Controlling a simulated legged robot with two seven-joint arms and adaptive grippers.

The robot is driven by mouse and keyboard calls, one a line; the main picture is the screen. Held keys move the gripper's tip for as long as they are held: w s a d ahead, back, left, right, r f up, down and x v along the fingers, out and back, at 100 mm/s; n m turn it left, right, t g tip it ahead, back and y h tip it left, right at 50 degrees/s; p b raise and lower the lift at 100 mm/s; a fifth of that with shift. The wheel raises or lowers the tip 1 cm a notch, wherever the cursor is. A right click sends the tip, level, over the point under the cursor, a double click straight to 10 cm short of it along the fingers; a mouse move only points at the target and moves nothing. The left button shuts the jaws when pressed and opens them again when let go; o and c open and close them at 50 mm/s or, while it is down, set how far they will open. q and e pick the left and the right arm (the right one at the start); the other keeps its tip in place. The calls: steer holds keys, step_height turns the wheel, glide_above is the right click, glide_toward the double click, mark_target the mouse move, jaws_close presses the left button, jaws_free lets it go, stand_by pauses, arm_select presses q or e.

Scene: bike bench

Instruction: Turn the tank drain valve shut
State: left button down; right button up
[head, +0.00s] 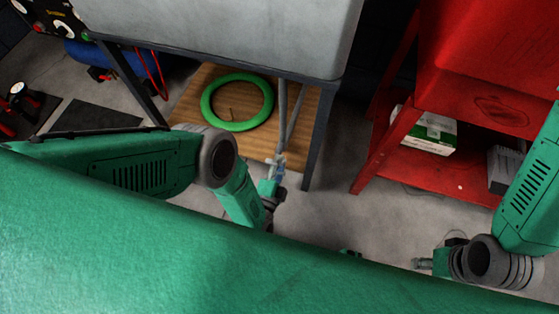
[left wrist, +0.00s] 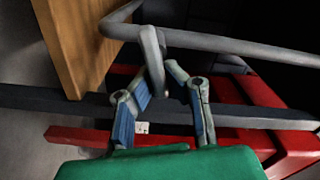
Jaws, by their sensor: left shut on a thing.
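The grey tank (head: 220,35) stands on a dark metal frame. A thin grey drain pipe (head: 283,110) hangs below it, and the grey pipe (left wrist: 240,48) runs across the left wrist view. A grey valve lever (left wrist: 153,60) hangs from the pipe, between the fingers of my left gripper (left wrist: 157,80). That gripper is shut on the lever. In the head view my left gripper (head: 277,165) is at the pipe's lower end, where the lever is too small to make out. My right gripper (head: 422,263) is low at the right, away from the tank; its fingers are unclear.
A green ring (head: 238,126) lies on a wooden board (head: 185,112) under the tank. A red cabinet (head: 480,55) stands at the right, with a white-green box (head: 425,138) on its lower shelf. Tank frame legs (head: 315,150) stand close to my left gripper.

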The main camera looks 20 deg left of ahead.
arm_select(q)
steer(key=shift+s+d+f+m+b, duration=0.15)
steer(key=shift+f+m, duration=0.1)
steer(key=shift+m, duration=0.5)
steer(key=shift+s+d+f+m+b, duration=0.15)
steer(key=shift+f+m, duration=0.1)
steer(key=shift+m, duration=0.5)
steer(key=shift+a, duration=0.1)
steer(key=c, duration=1.6)
jaws_free()
steer(key=shift+w, duration=0.15)
steer(key=shift+r, duration=0.15)
steer(key=shift+w+r, duration=0.1)
steer(key=shift+r, duration=0.5)
step_height(320, 180, up, 8)
steer(key=shift+r, duration=0.25)
